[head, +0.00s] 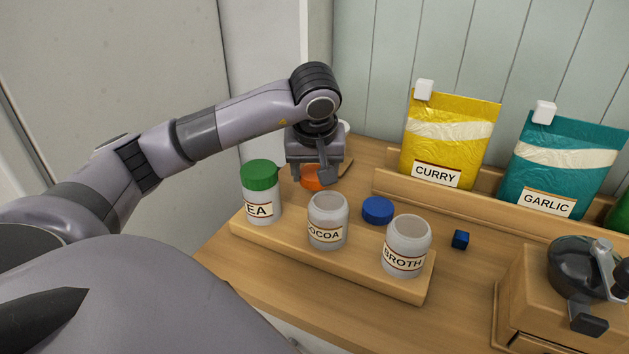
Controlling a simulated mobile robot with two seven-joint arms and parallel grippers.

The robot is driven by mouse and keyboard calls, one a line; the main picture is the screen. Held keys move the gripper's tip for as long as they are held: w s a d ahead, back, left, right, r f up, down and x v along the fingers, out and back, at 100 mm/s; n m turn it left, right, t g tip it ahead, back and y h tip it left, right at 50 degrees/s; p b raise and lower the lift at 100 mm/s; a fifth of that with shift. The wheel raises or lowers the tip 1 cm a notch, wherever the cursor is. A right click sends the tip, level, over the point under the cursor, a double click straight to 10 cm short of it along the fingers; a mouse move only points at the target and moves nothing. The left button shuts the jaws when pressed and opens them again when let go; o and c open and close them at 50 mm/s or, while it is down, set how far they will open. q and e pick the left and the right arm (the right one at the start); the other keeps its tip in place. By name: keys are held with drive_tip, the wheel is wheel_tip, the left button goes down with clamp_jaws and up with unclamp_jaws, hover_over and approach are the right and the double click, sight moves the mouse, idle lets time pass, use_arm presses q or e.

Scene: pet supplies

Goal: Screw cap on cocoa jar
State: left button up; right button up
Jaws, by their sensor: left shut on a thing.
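The cocoa jar (327,236) stands upright and open-topped in the middle of the wooden stand (345,268), its label partly cut off on the left. My left gripper (313,176) points down behind the cocoa jar and is shut on an orange cap (310,182). The gripper's near finger hides part of the cap. I cannot tell whether the cap touches the table. A blue cap (377,210) lies behind the stand, between the cocoa jar and the broth jar (405,245), which is also open. My right gripper is not in view.
A jar with a green cap (260,175) stands left of the cocoa jar. A small blue cube (460,239) lies on the table right of the broth jar. Curry (455,140) and garlic (558,165) bags stand behind. A grinder (575,285) stands at right.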

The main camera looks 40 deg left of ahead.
use_arm(q)
wheel_tip(320, 180, up, 8)
drive_tip(key=shift+r+p, duration=0.25)
drive_tip(key=shift+p, duration=0.1)
wheel_tip(320, 180, up, 8)
drive_tip(key=p, duration=0.4)
hover_over(315, 175)
drive_tip(key=shift+s, duration=0.15)
